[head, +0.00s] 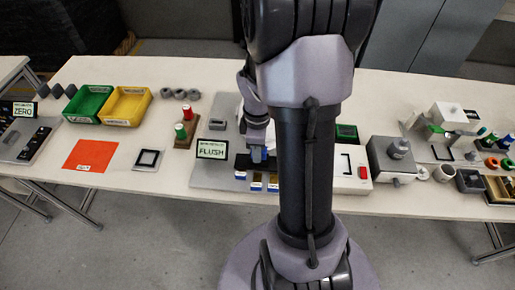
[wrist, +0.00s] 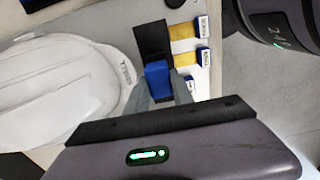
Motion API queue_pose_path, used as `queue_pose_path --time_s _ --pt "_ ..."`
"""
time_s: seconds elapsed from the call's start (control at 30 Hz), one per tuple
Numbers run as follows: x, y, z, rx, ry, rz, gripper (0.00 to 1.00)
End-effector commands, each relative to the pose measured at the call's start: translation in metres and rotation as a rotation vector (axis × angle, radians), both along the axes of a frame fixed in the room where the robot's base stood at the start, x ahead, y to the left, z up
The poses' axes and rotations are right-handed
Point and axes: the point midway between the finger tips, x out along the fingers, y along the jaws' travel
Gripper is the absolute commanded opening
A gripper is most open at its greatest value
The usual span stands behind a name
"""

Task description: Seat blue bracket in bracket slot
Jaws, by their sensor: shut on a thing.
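The blue bracket (wrist: 157,76) is between the fingertips of my gripper (wrist: 160,92) in the wrist view; the gripper is shut on it. The bracket is at the lower end of a black slot piece (wrist: 151,40). I cannot tell whether it is inside the slot or just above it. A white helmet shell (wrist: 65,85) lies to the left of the bracket. In the head view the bracket (head: 257,155) shows as a small blue patch over the black piece (head: 243,163) on a grey fixture plate (head: 212,178). My arm hides much of the shell there.
Yellow strips with blue-and-white labelled ends (wrist: 186,57) lie right of the slot piece. A display reading FLUSH (head: 212,149) stands on the plate's left. A white box with a red button (head: 352,172) stands right of my arm. Green (head: 88,103) and yellow bins (head: 126,105) stand left.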

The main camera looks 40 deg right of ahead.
Motion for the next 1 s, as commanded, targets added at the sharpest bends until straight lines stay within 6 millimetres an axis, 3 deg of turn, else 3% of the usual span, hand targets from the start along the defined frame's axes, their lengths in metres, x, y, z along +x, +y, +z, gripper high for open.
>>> queue_pose_path --time_s 1.0 --pt "-0.0001 0.0001 -0.0063 0.000 0.000 0.000 0.00"
